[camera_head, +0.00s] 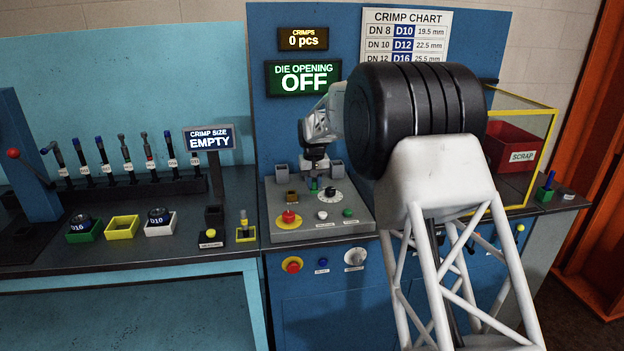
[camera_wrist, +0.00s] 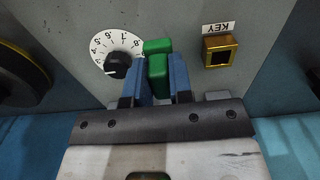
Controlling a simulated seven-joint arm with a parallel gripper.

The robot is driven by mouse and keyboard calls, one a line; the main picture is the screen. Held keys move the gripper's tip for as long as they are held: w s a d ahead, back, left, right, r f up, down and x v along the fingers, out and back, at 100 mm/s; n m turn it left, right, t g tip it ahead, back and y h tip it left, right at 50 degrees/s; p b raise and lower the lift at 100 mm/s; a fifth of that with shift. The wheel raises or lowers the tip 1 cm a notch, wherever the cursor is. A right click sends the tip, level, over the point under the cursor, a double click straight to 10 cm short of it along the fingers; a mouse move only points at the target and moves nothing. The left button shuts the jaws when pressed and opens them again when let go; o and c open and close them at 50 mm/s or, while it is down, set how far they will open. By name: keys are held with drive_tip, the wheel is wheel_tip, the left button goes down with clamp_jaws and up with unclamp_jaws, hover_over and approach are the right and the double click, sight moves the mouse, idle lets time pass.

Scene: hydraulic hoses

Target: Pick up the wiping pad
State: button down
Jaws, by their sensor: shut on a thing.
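My gripper (camera_head: 314,183) is low over the sloped grey control panel, between the dial and the brass key socket. In the wrist view its blue fingers (camera_wrist: 159,76) are shut on a small green block (camera_wrist: 157,68), with more green (camera_wrist: 157,46) just beyond the fingertips. In the head view only a little of the green block (camera_head: 314,186) shows. I cannot tell from its shape whether it is the wiping pad, nor whether it touches the panel. No other thing in view is clearly a wiping pad.
The panel carries a white dial (camera_wrist: 117,54), a brass KEY socket (camera_wrist: 222,49) and a red stop button (camera_head: 288,217). A scrap bin (camera_head: 512,146) stands right. Die trays (camera_head: 122,227) and a hose-fitting rack (camera_head: 130,190) stand left. My arm hides part of the right side.

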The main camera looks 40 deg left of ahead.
drive_tip(key=shift+s+d+r, duration=0.15)
drive_tip(key=shift+s+d, duration=0.95)
drive_tip(key=shift+s+d+r, duration=0.15)
drive_tip(key=shift+s+d, duration=0.9)
drive_tip(key=shift+s, duration=0.05)
